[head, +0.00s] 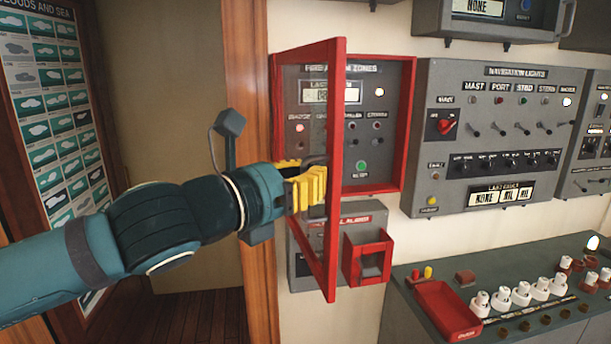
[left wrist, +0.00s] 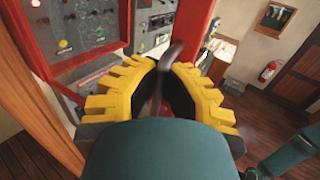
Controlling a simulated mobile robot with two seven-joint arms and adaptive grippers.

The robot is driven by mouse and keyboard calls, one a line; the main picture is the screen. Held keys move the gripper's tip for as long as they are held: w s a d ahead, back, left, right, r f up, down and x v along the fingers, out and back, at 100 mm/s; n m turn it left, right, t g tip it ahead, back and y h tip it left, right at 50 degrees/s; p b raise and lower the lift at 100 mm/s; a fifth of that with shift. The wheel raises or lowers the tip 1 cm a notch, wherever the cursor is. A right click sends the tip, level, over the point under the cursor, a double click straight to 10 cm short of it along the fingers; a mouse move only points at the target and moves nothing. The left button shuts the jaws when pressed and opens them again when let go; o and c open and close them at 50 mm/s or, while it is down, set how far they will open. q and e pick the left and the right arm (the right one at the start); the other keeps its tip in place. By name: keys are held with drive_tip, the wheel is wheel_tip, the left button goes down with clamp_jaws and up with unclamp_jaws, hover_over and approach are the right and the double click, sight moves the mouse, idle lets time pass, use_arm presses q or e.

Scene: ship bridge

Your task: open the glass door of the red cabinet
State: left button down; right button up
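The red cabinet (head: 399,125) is on the wall, with a grey panel of lights and switches inside. Its red-framed glass door (head: 336,100) is hinged on the left and stands well open, swung out toward me. Its red frame also shows in the left wrist view (left wrist: 197,30). My left gripper (head: 312,180) is at the door's free edge, its yellow fingers closed about the dark door handle (left wrist: 170,58). The fingers partly hide the handle, so the exact contact is unclear. My right gripper is not in view.
A small red box (head: 367,262) sticks out from the wall below the cabinet. A grey navigation lights panel (head: 470,130) is to the right. A console with a red tray (head: 446,312) stands lower right. A wooden post (head: 255,100) and cloud poster (head: 50,100) are left.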

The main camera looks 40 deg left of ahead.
use_arm(q)
drive_tip(key=shift+d, duration=0.1)
drive_tip(key=c, duration=1.1)
unclamp_jaws()
drive_tip(key=shift+s+d, duration=0.1)
drive_tip(key=shift+o, duration=0.2)
drive_tip(key=s+a, duration=0.1)
drive_tip(key=s, duration=1)
drive_tip(key=shift+s+a, duration=0.4)
